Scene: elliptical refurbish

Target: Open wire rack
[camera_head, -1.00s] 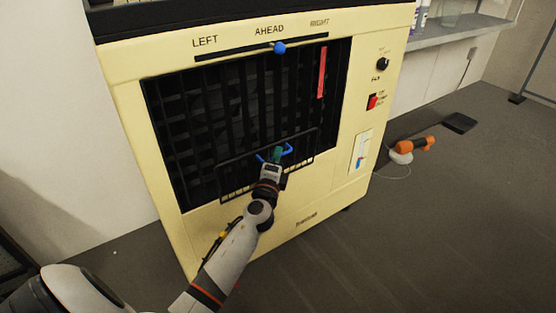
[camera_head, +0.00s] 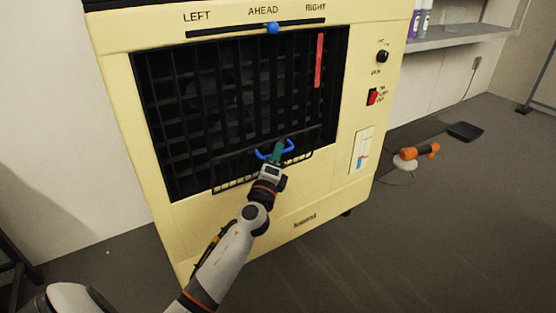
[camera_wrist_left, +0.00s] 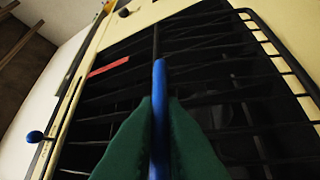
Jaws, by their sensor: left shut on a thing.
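The wire rack (camera_head: 232,182) is a black wire frame low on the dark grille (camera_head: 195,110) of a cream cabinet. Its black frame also shows at the upper right of the left wrist view (camera_wrist_left: 262,33). A blue handle (camera_head: 287,146) sits at its middle. My left gripper (camera_head: 275,155) is at this handle. In the left wrist view, the green fingers of my left gripper (camera_wrist_left: 158,135) are shut on the blue bar of the handle (camera_wrist_left: 159,80). The fingers hide part of the handle. My right gripper is in neither view.
The cream cabinet (camera_head: 170,235) has a blue slider knob (camera_head: 272,28), a black dial (camera_head: 382,57) and a red switch (camera_head: 373,97). An orange tool (camera_head: 418,151) lies on the floor to the right. A shelf (camera_head: 455,36) stands behind. The floor at front right is clear.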

